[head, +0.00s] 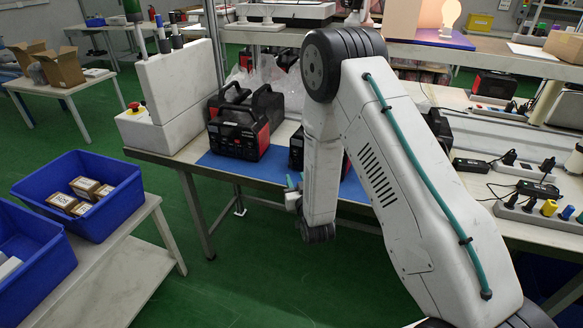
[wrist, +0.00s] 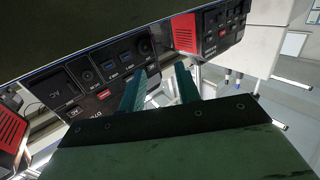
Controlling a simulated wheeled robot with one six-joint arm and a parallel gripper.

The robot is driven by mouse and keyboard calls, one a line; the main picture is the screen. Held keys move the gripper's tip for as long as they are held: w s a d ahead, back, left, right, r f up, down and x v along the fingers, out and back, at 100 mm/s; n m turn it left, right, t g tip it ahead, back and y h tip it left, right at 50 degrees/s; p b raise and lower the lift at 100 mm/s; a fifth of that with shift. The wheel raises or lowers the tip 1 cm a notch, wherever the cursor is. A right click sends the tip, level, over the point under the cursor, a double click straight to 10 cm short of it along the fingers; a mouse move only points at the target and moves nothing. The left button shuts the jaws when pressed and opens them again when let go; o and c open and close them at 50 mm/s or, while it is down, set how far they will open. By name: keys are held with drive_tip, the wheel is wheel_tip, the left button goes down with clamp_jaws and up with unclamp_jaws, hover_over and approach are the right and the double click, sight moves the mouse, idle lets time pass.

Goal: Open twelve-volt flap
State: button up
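A black and red power station (wrist: 75,85) fills the left of the wrist view, its front panel tilted in the picture. The panel carries a square part marked AC (wrist: 58,90), several small ports and a round dark part (wrist: 145,46) near its right end. I cannot tell which part is the twelve-volt flap. My gripper (wrist: 160,70) has two teal fingers apart, with nothing between them. The left finger overlaps the panel in the picture; contact cannot be told. In the head view the power station (head: 297,148) is mostly hidden behind my arm.
A second power station (head: 238,125) stands to the left on the blue mat (head: 218,165). A white block with a red button (head: 135,107) stands at the table's left end. Chargers and power strips (head: 540,212) lie at right. A blue crate (head: 118,180) stands on the left bench.

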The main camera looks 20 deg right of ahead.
sight(290, 164)
drive_tip(key=w, duration=0.7)
drive_tip(key=shift+w+d, duration=0.2)
